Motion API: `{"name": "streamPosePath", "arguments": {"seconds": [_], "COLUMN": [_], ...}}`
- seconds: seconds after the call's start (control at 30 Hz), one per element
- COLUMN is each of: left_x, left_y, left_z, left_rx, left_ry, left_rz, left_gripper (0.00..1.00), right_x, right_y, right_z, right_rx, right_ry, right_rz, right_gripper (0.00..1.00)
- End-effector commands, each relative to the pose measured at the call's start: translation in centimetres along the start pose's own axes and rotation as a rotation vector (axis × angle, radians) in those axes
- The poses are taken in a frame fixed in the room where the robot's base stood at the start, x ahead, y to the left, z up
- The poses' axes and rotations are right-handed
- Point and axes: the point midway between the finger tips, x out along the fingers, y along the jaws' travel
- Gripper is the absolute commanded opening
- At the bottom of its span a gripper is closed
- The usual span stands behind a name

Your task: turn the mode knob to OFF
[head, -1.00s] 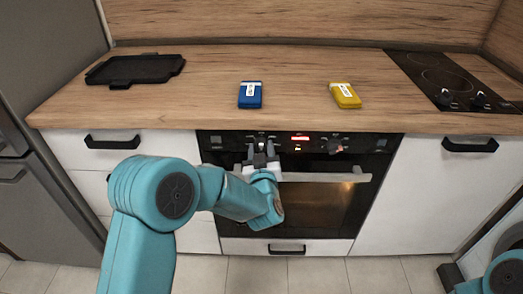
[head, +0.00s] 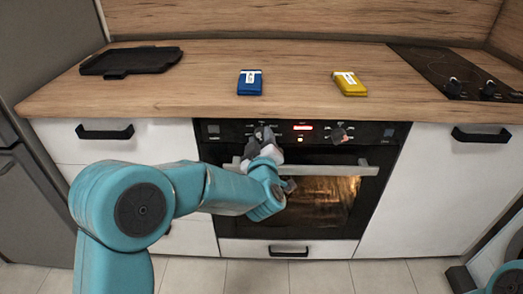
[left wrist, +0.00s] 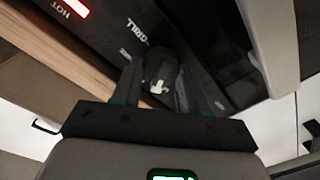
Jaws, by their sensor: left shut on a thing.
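The mode knob (left wrist: 158,68) is a dark knob with a white mark on the oven's black control panel (head: 228,128). In the left wrist view it sits between the two fingers of my left gripper (left wrist: 157,84), which is shut on it. The printed word GRILL shows beside the knob; OFF cannot be read. In the head view my left gripper (head: 264,136) is tilted at the panel and covers most of the knob. My right gripper is out of view; only part of that arm shows at the lower right.
The oven handle (head: 345,170) runs just below the panel, close under my left gripper. A second knob (head: 339,136) is to the right of the red display (head: 303,127). A blue packet (head: 250,83), yellow packet (head: 349,84) and black tray (head: 130,61) lie on the worktop.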

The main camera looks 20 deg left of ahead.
Motion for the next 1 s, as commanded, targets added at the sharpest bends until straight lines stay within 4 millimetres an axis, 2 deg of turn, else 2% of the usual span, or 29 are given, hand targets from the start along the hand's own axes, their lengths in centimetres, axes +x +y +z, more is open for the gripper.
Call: {"name": "streamPosePath", "arguments": {"seconds": [0.03,0.3,1.0], "left_x": [0.0,0.0,0.0], "left_y": [-0.4,-0.5,-0.6], "left_z": [0.4,0.4,0.3], "left_rx": [-0.047,-0.303,-0.955], "left_ry": [0.001,-0.014,-0.051], "left_rz": [0.000,-0.003,-0.009], "left_gripper": [0.12,0.12,0.12], "right_x": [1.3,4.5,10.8], "right_y": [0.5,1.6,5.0], "right_z": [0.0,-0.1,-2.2], "right_rx": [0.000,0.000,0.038], "right_ry": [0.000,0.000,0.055], "right_rz": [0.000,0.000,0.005], "right_gripper": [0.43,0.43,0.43]}}
